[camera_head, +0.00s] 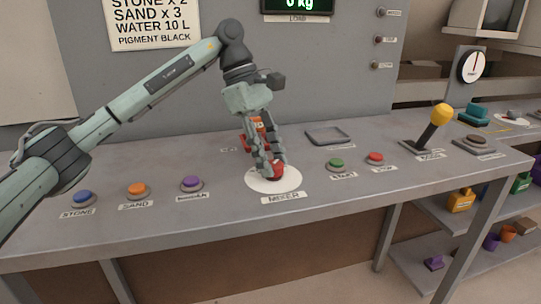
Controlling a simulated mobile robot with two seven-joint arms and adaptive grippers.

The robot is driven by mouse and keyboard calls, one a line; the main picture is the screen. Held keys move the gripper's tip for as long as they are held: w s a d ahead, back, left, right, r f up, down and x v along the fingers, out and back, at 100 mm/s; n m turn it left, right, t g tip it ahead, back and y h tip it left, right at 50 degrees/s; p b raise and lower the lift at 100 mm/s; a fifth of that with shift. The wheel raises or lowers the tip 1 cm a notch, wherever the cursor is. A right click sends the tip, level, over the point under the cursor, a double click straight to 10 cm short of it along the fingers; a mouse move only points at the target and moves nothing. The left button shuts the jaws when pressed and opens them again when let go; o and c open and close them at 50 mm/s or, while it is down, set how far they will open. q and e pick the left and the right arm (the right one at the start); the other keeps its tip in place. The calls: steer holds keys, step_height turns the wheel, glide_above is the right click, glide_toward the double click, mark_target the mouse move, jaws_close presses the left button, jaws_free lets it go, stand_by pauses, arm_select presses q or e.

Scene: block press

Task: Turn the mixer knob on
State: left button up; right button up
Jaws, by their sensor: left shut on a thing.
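The mixer knob (278,169) is red and sits on a round white plate (262,184) on the grey bench, behind a label that reads MIXER (281,197). My left gripper (272,168) reaches down from above and is shut on the knob. The fingers hide part of the knob, so I cannot tell which way it points. My right gripper is not in view.
Blue (82,197), orange (137,189) and purple (191,183) buttons stand to the left on the bench (330,220). Green (336,163) and red (375,157) buttons, a shallow tray (328,144) and a yellow-topped lever (440,115) stand to the right.

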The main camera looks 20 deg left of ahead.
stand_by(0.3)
arm_select(q)
steer(key=o, duration=1.2)
steer(key=shift+c, duration=0.2)
steer(key=v, duration=1.2)
